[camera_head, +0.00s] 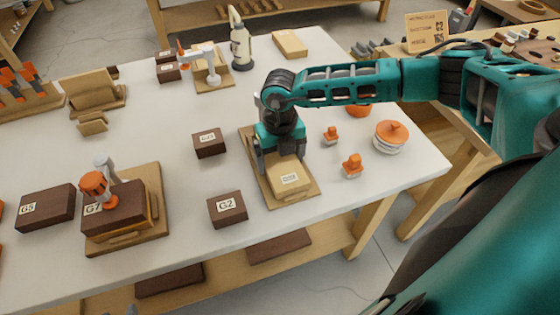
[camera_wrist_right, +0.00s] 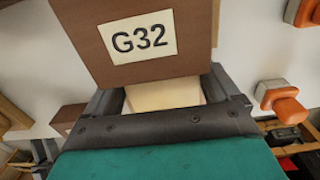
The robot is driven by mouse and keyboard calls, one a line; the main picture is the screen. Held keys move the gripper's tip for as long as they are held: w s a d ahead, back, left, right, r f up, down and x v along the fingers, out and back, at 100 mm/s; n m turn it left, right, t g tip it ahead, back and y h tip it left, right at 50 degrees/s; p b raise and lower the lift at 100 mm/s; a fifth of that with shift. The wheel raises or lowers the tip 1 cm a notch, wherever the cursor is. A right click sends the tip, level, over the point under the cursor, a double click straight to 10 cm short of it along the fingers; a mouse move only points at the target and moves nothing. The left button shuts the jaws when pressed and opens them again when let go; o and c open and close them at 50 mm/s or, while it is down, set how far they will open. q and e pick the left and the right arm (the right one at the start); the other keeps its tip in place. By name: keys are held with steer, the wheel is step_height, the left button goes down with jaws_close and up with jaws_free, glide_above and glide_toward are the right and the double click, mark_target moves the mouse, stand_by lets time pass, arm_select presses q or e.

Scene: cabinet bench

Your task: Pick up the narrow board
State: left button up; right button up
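A pale wooden board (camera_head: 289,182) with a white label lies on a thin wooden tray (camera_head: 271,197) in the middle of the table. My right gripper (camera_head: 281,160) points down over its far end, with its fingers apart, one on each side. Contact between fingers and board cannot be made out. In the right wrist view a pale wooden surface (camera_wrist_right: 165,94) shows between the fingers, partly covered by a brown block marked G32 (camera_wrist_right: 155,65). My left gripper is not in view.
Brown blocks lie left of the tray: one small (camera_head: 208,143), one marked G2 (camera_head: 227,208). Orange-knobbed pieces (camera_head: 352,166) and a round orange-lidded item (camera_head: 391,136) stand to the right. A loaded wooden tray (camera_head: 154,231) sits at front left.

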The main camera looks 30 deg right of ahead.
steer(key=c, duration=0.6)
steer(key=shift+c, duration=0.2)
steer(key=shift+r, duration=0.15)
